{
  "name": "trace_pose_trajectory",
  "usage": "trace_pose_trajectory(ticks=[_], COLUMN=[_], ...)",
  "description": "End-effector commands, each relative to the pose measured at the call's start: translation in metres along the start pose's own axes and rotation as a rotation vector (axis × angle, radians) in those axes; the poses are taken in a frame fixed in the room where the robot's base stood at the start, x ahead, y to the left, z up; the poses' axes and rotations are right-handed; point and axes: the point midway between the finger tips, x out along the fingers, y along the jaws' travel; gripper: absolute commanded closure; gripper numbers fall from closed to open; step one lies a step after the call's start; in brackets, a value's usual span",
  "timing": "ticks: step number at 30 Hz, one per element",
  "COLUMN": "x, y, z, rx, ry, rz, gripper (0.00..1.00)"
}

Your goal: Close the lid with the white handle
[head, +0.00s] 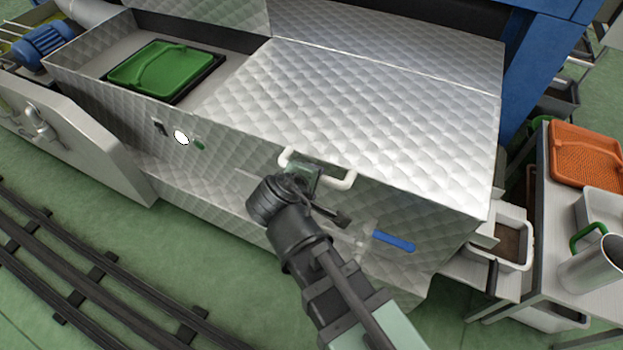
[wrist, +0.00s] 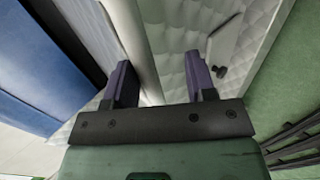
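The quilted steel lid (head: 375,100) lies flat over the right part of the steel machine in the head view. Its white handle (head: 341,184) is at its front edge. My gripper (head: 312,176) is at the handle, in front of the machine, and partly covers the handle's middle. In the wrist view the two dark fingers (wrist: 160,85) stand apart, with a pale bar, apparently the handle (wrist: 146,70), between them. The bar is nearer the left finger. I cannot tell whether it touches a finger, or whether a thin gap remains under the lid.
The left compartment is open, with a green tray (head: 153,66) inside and a raised panel (head: 210,14) behind. A blue lever (head: 394,241) is on the front face. A side table (head: 554,215) with an orange crate (head: 586,154) stands right. Rails (head: 95,270) run along the floor.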

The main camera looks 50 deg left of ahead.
Motion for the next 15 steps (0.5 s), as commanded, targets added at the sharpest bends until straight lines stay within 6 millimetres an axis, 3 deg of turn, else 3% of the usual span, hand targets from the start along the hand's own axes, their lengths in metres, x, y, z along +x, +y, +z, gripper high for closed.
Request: trace_pose_trajectory(ticks=[9,15], x=[-0.082,-0.103], y=[0.006,0.002], z=[0.002,0.001], rx=[-0.002,0.000], ry=[0.002,0.000], rz=[-0.002,-0.001], gripper=[0.54,0.54])
